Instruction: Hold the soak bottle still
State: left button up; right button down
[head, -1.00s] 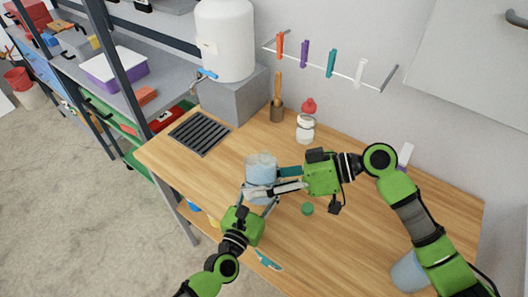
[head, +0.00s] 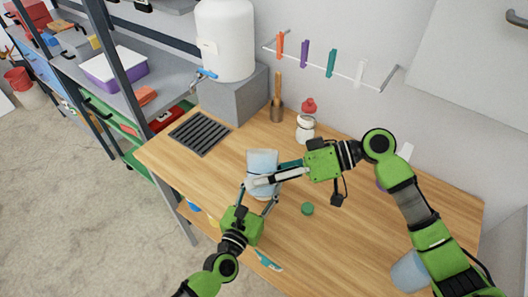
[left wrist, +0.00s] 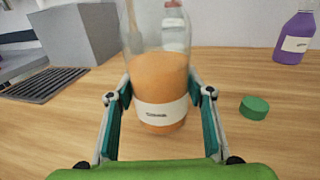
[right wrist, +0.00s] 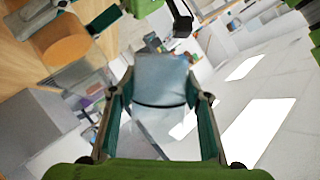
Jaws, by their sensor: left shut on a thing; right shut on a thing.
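The soak bottle stands upright on the wooden table, a clear bottle with orange contents and a white label (left wrist: 160,110) in the left wrist view. My left gripper (left wrist: 165,100) is shut around its sides. In the head view it is mostly hidden behind the grippers and a pale blue cup (head: 262,161). My right gripper (head: 268,178) is shut on this cup, which is over the bottle's top. The cup also shows between the fingers in the right wrist view (right wrist: 160,82), strongly tilted. I cannot tell whether anything flows from it.
A green cap (head: 307,208) lies right of the bottle. A purple bottle (left wrist: 295,38) stands farther back. A dark grate (head: 200,133), a white tank (head: 225,40) on a grey block and a red-capped bottle (head: 306,127) are behind. Another pale blue container (head: 410,271) is front right.

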aim_at(253, 157)
jog(key=shift+w+r+m+g+y, duration=0.1)
jog(key=shift+r+m+g+y, duration=0.3)
jog(key=shift+r+m+g, duration=1.3)
dwell(2.6)
jog(key=shift+w+r+m+g+y, duration=0.15)
jog(key=shift+w+r+m+y, duration=0.15)
jog(key=shift+r+m, duration=0.55)
jog(key=shift+w+r+m+g+y, duration=0.2)
jog(key=shift+w+r+m, duration=0.2)
jog(key=shift+m, duration=0.75)
dwell(1.4)
